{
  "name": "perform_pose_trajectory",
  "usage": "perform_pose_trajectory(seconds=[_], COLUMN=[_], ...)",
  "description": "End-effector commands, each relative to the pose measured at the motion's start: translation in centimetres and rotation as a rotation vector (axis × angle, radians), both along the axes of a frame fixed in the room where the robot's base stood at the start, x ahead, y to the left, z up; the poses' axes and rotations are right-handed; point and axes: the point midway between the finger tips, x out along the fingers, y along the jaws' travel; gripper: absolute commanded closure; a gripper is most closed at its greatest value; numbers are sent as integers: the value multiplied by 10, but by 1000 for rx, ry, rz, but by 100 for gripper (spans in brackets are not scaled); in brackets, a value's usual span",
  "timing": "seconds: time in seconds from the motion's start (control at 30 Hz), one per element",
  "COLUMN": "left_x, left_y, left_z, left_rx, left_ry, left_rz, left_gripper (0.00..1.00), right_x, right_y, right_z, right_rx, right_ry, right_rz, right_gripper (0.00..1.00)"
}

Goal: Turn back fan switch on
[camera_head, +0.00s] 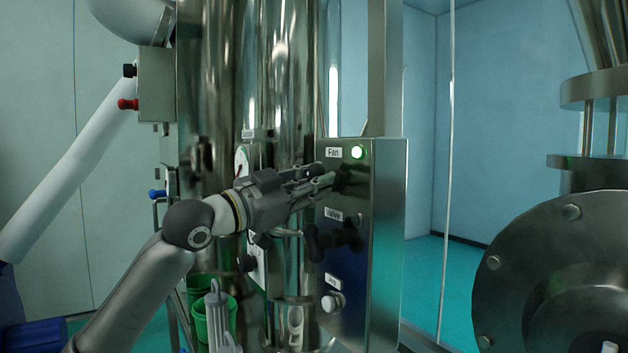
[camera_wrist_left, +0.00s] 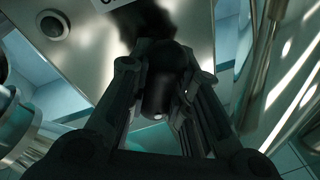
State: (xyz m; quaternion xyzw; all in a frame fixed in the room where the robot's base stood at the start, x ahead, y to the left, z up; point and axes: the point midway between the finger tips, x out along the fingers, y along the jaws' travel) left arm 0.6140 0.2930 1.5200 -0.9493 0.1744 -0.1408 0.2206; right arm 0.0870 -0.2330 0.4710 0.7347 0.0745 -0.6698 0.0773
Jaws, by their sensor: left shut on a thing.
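The metal control panel (camera_head: 385,230) stands in the middle of the head view. My left gripper (camera_head: 328,180) reaches in from the left to the spot just below that label. It is shut on the black fan switch (camera_wrist_left: 158,95), which sits between its two fingers in the left wrist view. In the head view the fingers mostly hide the switch. My right gripper is not in view.
Below on the panel are a black valve knob (camera_head: 316,243) and a pale round button (camera_head: 331,302). A shiny steel column (camera_head: 292,90) stands close behind my left gripper. Green cups (camera_head: 200,322) stand at lower left. A large flanged vessel (camera_head: 560,270) is at right.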

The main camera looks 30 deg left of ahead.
Motion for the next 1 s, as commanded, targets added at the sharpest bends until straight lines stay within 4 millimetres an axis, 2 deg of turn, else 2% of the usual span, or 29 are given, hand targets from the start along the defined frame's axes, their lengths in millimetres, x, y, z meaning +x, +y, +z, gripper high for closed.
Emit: perform_pose_trajectory(seconds=[0.6, 0.63, 0.77, 0.8, 1.0], left_x=[0, 0, 0, 0, 0], left_y=[0, 0, 0, 0, 0], left_z=[1, 1, 1, 1, 0], left_rx=[37, 37, 36, 36, 36], left_ry=[-25, -25, -23, -23, -22], left_rz=[0, 0, 0, 0, 0], left_gripper=[100, 78, 62, 58, 58], right_x=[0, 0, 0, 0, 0], right_y=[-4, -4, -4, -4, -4], right_z=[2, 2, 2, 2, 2], right_rx=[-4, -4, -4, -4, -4], right_ry=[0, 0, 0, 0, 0], right_rz=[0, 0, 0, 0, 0], right_gripper=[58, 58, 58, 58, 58])
